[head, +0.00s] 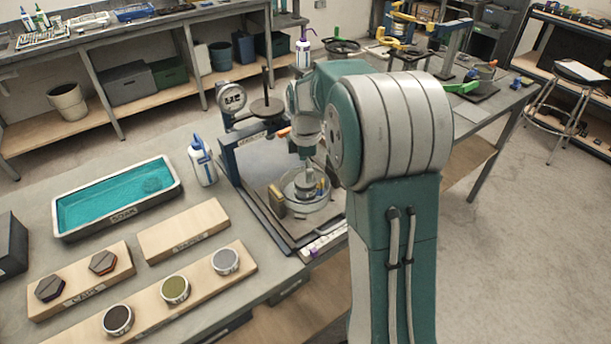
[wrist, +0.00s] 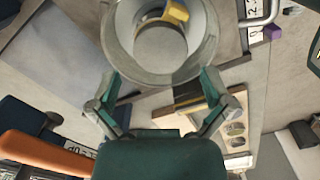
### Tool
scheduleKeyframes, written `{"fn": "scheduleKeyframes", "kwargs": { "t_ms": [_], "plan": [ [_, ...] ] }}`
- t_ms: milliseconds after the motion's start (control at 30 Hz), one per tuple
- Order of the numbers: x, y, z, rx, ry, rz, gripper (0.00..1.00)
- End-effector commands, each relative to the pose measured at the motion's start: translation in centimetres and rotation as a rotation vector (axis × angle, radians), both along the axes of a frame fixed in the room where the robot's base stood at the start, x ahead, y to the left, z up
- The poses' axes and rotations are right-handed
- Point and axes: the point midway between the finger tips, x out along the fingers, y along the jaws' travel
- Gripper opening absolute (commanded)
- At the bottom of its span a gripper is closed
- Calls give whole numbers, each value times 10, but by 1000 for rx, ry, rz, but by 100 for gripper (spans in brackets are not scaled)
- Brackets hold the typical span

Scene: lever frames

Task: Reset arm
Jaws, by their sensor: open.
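In the wrist view my gripper (wrist: 162,84) is open, with its two teal fingers spread. A round metallic-looking dish or cup (wrist: 112,40) lies just beyond the fingertips; I cannot tell whether they touch it. A yellow part (wrist: 176,12) shows at its far side. In the head view my teal and grey arm reaches down over the press-like frame on the bench. A round dish (head: 305,205) sits on the frame's base there. My arm partly covers the frame, and the fingers are hard to make out in this view.
The frame carries a dial gauge (head: 231,97). A bottle (head: 202,160) stands at its left, near the teal-filled soak tray (head: 60,238). Wooden boards with round pots and hexagonal caps lie in front. An orange bar (wrist: 45,153) shows close in the wrist view.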

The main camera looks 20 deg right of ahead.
Motion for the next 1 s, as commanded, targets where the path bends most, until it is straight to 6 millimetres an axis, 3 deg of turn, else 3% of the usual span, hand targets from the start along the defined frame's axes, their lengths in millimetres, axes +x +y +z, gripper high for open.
{"fn": "scheduleKeyframes", "kwargs": {
  "t_ms": [100, 333, 500, 733, 867, 1000],
  "plan": [
    [1, 0, 28, -1, -5, 0, 100],
    [1, 0, 70, 0, -2, 0, 100],
    [2, 0, 84, 0, 0, 0, 100],
    [-1, 2, 89, -1, -4, -10, 100],
    [-19, 13, 104, -6, -40, -97, 100],
    [-53, 32, 125, -3, -108, -270, 100]
  ]
}}
